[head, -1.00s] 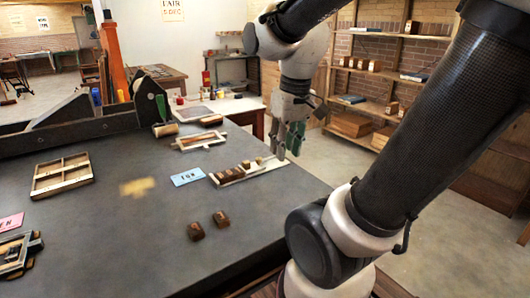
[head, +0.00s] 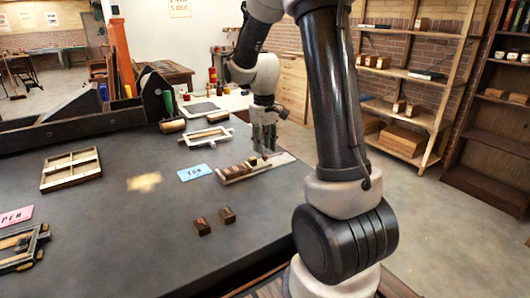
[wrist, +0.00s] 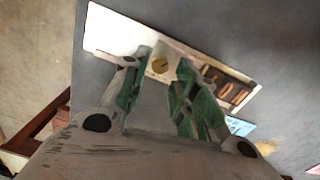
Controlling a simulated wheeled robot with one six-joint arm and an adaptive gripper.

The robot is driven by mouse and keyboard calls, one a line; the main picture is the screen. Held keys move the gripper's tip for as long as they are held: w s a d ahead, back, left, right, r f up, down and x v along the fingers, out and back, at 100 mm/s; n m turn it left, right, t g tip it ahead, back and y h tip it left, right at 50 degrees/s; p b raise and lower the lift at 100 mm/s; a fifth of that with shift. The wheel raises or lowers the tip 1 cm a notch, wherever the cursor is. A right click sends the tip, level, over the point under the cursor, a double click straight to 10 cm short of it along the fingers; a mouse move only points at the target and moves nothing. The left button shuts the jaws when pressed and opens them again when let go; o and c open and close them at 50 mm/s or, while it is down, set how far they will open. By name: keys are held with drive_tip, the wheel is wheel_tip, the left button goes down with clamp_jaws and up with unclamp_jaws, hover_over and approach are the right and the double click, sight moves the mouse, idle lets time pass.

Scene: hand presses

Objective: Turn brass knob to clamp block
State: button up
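A pale composing stick (head: 284,159) lies on the dark table, holding a row of brown letter blocks (head: 235,170). In the wrist view, the stick (wrist: 108,32) runs across the top, with blocks (wrist: 224,88) to the right of a round brass knob (wrist: 160,66). My gripper (head: 264,150) is low over the stick's right part in the head view. In the wrist view its green-padded fingers (wrist: 160,76) are apart, with the knob showing between their tips. I cannot tell whether the fingers touch the knob. In the head view the fingers largely hide the knob.
A blue card (head: 196,172) lies left of the stick. Two loose blocks (head: 203,226) (head: 228,214) sit nearer the front. A wooden frame (head: 207,131) lies behind, a compartment tray (head: 71,185) and pink card (head: 16,216) at left. The front middle is clear.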

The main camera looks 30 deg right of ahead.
sight(265, 158)
drive_tip(key=shift+f, duration=1.45)
clamp_jaws()
drive_tip(key=shift+m, duration=0.4)
drive_tip(key=m, duration=0.3)
drive_tip(key=shift+m, duration=2)
